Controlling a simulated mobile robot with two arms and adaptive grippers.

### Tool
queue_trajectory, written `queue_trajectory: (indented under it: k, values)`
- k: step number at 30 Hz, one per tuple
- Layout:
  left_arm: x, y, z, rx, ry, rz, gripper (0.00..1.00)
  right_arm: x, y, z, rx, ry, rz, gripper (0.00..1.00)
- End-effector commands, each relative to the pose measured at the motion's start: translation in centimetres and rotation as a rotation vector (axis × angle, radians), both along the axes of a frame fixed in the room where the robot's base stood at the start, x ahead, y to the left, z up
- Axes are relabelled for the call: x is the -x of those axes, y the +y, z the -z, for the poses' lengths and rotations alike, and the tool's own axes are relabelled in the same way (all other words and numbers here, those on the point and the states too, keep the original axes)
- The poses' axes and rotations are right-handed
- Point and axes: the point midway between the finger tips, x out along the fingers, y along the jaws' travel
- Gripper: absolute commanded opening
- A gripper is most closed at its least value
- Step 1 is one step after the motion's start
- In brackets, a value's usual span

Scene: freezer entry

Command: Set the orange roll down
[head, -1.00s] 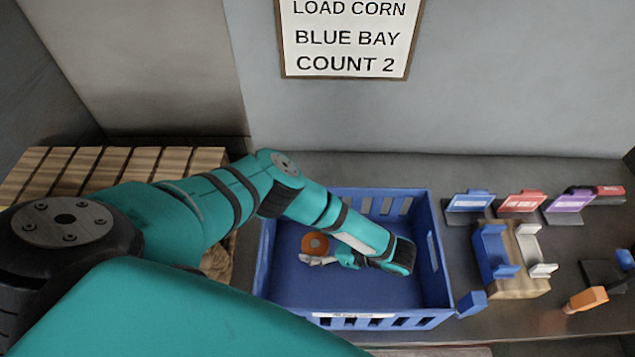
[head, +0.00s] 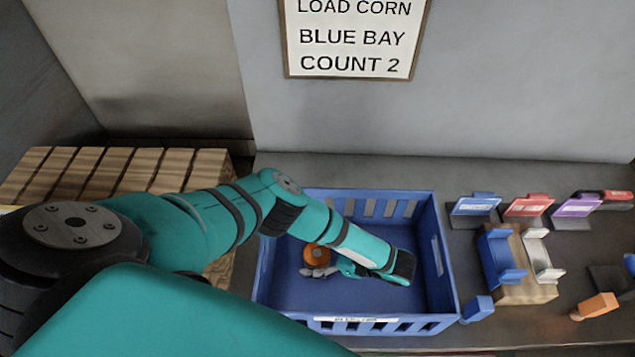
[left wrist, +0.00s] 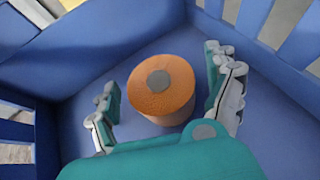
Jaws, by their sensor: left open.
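The orange roll (head: 316,256) stands inside the blue crate (head: 290,305), in its left part. In the left wrist view the roll (left wrist: 160,95) shows its round orange top with a grey core, and it appears upright on the crate floor. My left gripper (head: 320,270) reaches down into the crate. In the left wrist view its fingers (left wrist: 165,100) are spread on both sides of the roll, with a visible gap on each side. The gripper partly hides the roll in the head view. My right gripper is not in view.
A sign (head: 352,38) on the wall reads "LOAD CORN BLUE BAY COUNT 2". Right of the crate are blue, red and purple cards (head: 527,206) on stands, a wooden block with blue and white clips (head: 522,290), and an orange-tipped item (head: 597,306). A slatted wooden pallet (head: 110,175) lies left.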

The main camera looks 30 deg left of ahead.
Motion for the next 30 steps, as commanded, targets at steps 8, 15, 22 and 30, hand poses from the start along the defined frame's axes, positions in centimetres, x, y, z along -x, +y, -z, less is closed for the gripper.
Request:
queue_trajectory:
  k: [8,15,22,30]
  values:
    - [-0.3,-1.7,-1.2,0.002,-0.003,0.003,0.87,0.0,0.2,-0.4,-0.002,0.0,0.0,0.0]
    - [-1.1,-6.2,-3.7,0.001,-0.005,0.004,0.87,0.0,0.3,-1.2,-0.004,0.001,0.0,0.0]
    - [-1.5,-9.4,-5.4,0.0,-0.004,0.003,0.87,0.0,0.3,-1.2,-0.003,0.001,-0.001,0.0]
    - [-1.6,-10.5,-6.0,0.0,-0.001,0.0,0.87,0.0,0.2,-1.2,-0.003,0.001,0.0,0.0]
